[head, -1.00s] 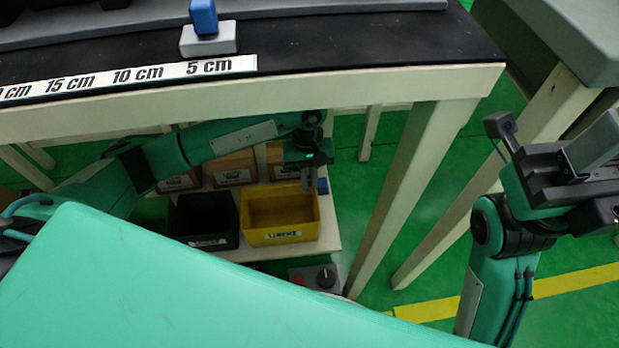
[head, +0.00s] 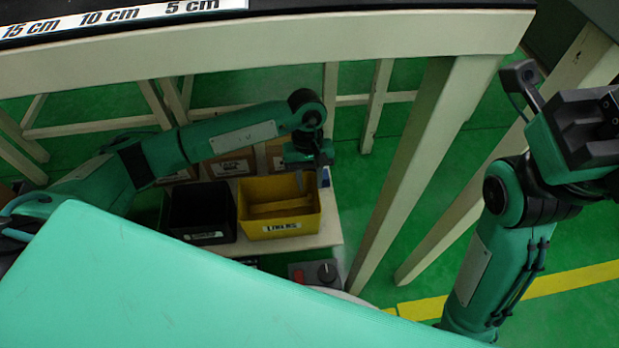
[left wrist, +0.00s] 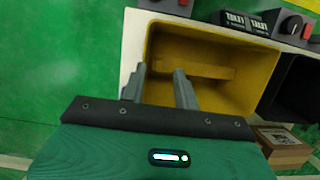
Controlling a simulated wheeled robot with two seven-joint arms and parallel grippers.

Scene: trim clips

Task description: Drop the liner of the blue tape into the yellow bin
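The yellow bin (head: 247,211), labelled LINERS, stands on a low shelf under the table. It also shows in the left wrist view (left wrist: 215,102). My left gripper (head: 305,181) is at the bin's back right in the head view. In the left wrist view its two fingers (left wrist: 160,80) are apart with nothing between them, over the bin's near edge. A paler yellow band lies across the bin's inside; I cannot tell whether it is a liner or part of the bin. I make out no blue tape. My right gripper (head: 592,128) is at the right edge, its fingers not clear.
A black bin (head: 200,213) stands left of the yellow one. Cardboard boxes (head: 232,166) are behind. A control box (head: 318,272) is in front. The tabletop edge (head: 260,48) and legs (head: 430,165) surround the shelf.

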